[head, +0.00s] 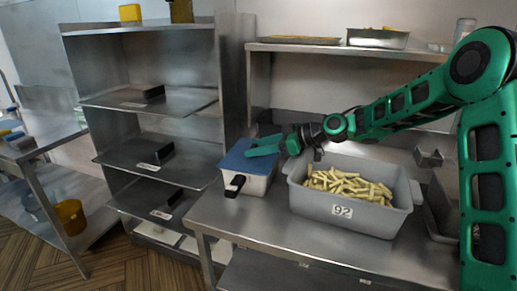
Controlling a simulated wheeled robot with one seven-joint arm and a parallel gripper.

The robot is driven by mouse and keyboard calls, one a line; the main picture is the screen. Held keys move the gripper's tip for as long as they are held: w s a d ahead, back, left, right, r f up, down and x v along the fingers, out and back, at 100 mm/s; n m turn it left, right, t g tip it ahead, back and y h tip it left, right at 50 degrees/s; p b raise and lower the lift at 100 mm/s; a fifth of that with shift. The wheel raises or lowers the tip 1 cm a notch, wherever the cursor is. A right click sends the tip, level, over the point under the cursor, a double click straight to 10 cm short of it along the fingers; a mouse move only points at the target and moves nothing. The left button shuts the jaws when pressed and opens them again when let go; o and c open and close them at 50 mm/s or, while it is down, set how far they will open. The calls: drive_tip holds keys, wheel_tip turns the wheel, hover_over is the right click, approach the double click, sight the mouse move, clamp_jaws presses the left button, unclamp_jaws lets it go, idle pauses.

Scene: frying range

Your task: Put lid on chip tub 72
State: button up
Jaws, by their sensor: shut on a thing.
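A grey tub (350,212) full of pale chips (349,186) stands open on the steel counter. Its white tag seems to read 92; I see no tag that reads 72. Left of it stands a smaller pale tub (262,186) with a blue lid (236,160) over its top. A black and white piece shows at its front. My gripper (262,146) reaches from the right to the lid's top and is shut on the lid. The fingers hide part of the lid, and I cannot tell whether it is fully seated.
The steel counter (270,228) is bare in front of the tubs. A shelf (290,46) above holds a flat tray and a metal pan (378,38). A steel rack (150,55) with black holders stands left. An amber bucket (70,216) sits on the far-left lower shelf.

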drive_tip(key=shift+f, duration=0.2)
drive_tip(key=o, duration=1.3)
drive_tip(key=shift+c, duration=0.2)
drive_tip(key=shift+d, duration=0.2)
